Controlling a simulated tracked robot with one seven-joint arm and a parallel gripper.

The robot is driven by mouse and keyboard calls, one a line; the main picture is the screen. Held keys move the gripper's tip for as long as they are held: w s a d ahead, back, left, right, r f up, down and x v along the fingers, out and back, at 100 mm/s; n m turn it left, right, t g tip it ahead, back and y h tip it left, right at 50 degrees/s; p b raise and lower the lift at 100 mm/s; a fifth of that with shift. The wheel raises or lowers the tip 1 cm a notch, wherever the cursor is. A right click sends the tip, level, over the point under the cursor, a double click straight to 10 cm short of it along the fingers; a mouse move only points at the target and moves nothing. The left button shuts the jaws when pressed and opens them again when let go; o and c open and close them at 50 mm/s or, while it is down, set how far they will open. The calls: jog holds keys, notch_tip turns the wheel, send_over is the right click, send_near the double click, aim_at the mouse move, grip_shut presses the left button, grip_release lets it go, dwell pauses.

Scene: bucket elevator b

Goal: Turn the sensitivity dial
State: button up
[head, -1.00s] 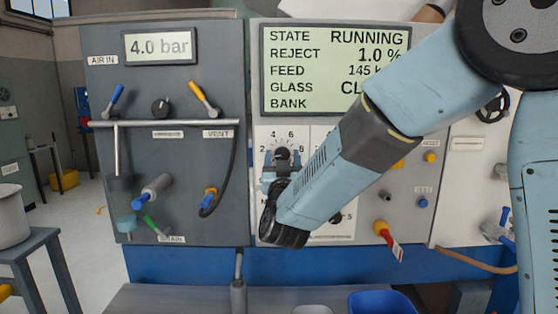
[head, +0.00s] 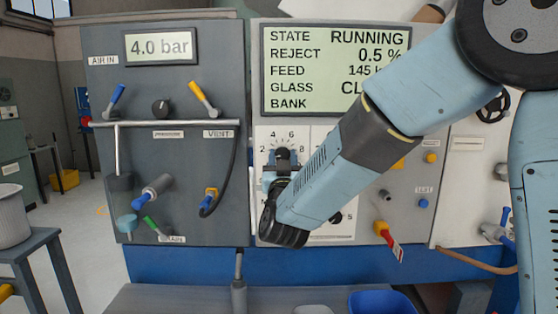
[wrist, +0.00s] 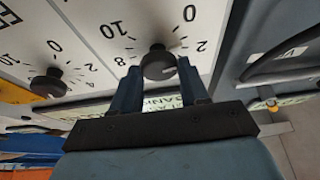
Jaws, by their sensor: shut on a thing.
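A round black dial (head: 283,154) with a numbered scale sits on the white panel below the large display; it also shows in the wrist view (wrist: 158,60), where its scale runs from 0 to 10. I cannot read its name label. My gripper (wrist: 158,72) has one blue finger on each side of the dial and is shut on it. In the head view my gripper (head: 281,170) reaches it from below, and my wrist hides the panel under it. The display (head: 335,70) reads RUNNING and REJECT 0.5 %.
A second black dial (wrist: 48,82) sits close by on the same panel. To the left is a dark grey panel with levers, a rail (head: 165,123) and a hanging black hose (head: 235,165). A red-yellow tagged handle (head: 383,230) is at the right. A blue bin (head: 382,302) stands below.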

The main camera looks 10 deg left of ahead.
jog(key=shift+s+a+f+m+h, duration=0.1)
jog(key=shift+f+m+h, duration=0.15)
jog(key=shift+m, duration=0.4)
jog(key=shift+f+m+h, duration=0.1)
jog(key=shift+m+h, duration=0.25)
jog(key=shift+m, duration=0.3)
dwell(0.9)
jog(key=o, duration=0.8)
jog(key=shift+r, duration=0.1)
jog(key=shift+o, duration=1.1)
jog(key=shift+r, duration=0.1)
jog(key=v, duration=1.3)
jog(key=shift+s+f, duration=0.25)
jog(key=shift+s, duration=0.05)
